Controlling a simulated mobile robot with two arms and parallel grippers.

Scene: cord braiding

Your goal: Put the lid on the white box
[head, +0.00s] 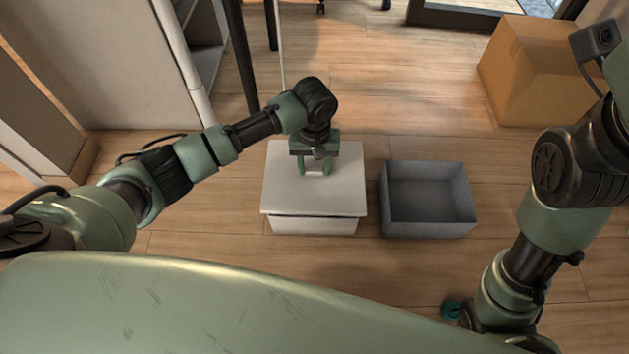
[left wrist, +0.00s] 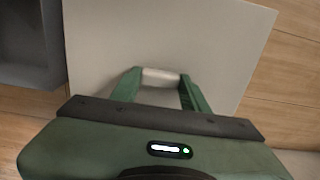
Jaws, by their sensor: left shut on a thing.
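The white lid (head: 340,192) lies level over the white box (head: 313,226) in the middle of the head view. Its edge overhangs the box's front, with a dark shadow line under it. I cannot tell whether it rests on the rim or is just above it. My left gripper (head: 315,172) points down at the lid's middle and is shut on its pale handle. The left wrist view shows both green fingers around the handle (left wrist: 160,77), with the lid (left wrist: 225,45) spread beneath. The box's inside is hidden.
An open, empty grey bin (head: 428,228) stands close to the box's right. A cardboard box (head: 535,75) stands at the back right. A shelf unit (head: 203,50) and dark legs (head: 243,60) are at the back left. Wooden floor beyond the white box is clear.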

